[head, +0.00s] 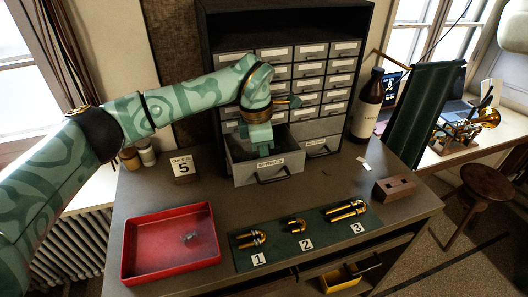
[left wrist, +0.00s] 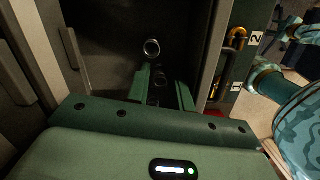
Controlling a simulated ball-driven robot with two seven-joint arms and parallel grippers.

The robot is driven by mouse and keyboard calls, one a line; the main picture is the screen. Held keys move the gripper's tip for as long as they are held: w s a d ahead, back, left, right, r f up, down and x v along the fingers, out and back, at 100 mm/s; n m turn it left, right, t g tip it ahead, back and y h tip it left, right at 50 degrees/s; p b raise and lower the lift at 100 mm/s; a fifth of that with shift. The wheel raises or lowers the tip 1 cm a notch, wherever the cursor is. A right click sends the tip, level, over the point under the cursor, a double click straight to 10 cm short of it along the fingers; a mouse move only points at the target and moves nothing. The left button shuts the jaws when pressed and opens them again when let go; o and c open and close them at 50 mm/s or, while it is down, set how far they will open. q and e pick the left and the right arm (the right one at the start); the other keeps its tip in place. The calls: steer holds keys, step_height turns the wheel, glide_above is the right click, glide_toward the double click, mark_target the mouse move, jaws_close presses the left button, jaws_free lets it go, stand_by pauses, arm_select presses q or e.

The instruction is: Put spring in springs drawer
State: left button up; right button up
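My left gripper (head: 262,146) points down into an open grey drawer (head: 268,173) at the bottom of the cabinet. The drawer's front label is too small to read surely. In the left wrist view the green fingers (left wrist: 163,92) stand apart inside the drawer (left wrist: 105,45). A small metal ring-shaped piece (left wrist: 152,47), perhaps the end of a spring, shows just beyond the fingertips. A darker coil-like piece (left wrist: 159,80) shows between the fingers, and no firm contact is visible. My right gripper is not seen.
The cabinet (head: 232,30) has several closed small drawers above and a closed larger drawer (head: 322,146) at right. Brass parts lie on a green mat (head: 275,256) with number cards. A brown bottle (head: 367,105), a wooden block (head: 395,189) and a number 5 card (head: 184,168) stand nearby.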

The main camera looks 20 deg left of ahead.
arm_select(q)
step_height(320, 180, up, 12)
steer(key=a+b, duration=0.1)
steer(key=shift+s+a, duration=0.15)
steer(key=shift+s, duration=0.1)
stand_by(1.0)
